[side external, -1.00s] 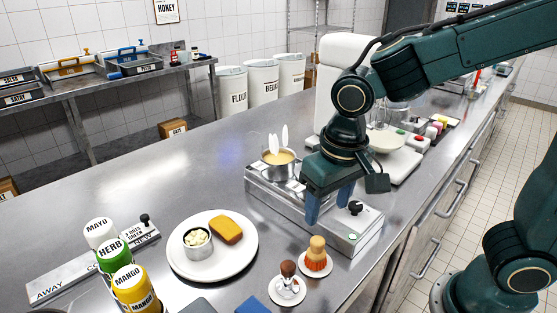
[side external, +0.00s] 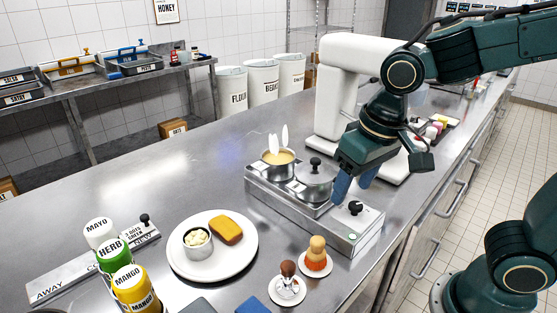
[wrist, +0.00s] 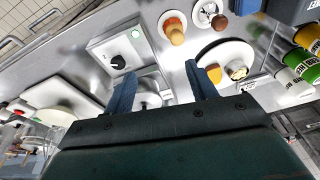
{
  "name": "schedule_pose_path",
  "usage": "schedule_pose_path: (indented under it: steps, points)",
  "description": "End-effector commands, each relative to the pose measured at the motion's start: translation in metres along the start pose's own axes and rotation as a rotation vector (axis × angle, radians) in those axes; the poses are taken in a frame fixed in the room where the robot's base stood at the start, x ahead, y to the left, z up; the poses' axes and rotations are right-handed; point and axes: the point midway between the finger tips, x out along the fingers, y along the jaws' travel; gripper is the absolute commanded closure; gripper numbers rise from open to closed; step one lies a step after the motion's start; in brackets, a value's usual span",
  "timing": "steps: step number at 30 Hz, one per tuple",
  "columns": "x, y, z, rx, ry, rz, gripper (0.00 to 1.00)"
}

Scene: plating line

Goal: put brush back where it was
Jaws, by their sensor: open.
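A brush-like piece with a pale wooden handle and an orange base (side external: 316,254) stands upright on a small white saucer (side external: 328,268). Beside it, a piece with a dark brown knob (side external: 288,269) stands on another white saucer (side external: 276,294). Which is the task's brush I cannot tell for sure. Both show at the top of the wrist view, the wooden one (wrist: 174,32) and the dark-knobbed one (wrist: 217,20). My gripper (side external: 352,192) is open and empty above the hob, near its black knob (side external: 355,208), apart from both pieces. Its blue fingers show in the wrist view (wrist: 160,72).
A lidded pot (side external: 315,178) and an open pot of yellow liquid (side external: 277,165) stand on the hob (side external: 335,236). A plate (side external: 187,268) holds a small cup and a brown piece of food. Sauce bottles (side external: 122,255) stand at left.

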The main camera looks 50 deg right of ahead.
Motion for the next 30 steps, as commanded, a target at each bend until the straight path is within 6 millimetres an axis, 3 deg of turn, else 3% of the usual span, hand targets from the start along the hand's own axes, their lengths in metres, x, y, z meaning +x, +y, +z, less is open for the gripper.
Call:
schedule_pose_path:
  steps: [6, 15, 21, 30]
  points:
    - [-0.026, 0.036, 0.017, -0.038, 0.100, -0.027, 0.43]
    - [-0.048, 0.070, 0.047, -0.105, 0.231, -0.020, 0.43]
    - [-0.052, 0.079, 0.059, -0.133, 0.274, -0.007, 0.43]
    - [-0.052, 0.081, 0.061, -0.139, 0.281, -0.004, 0.43]
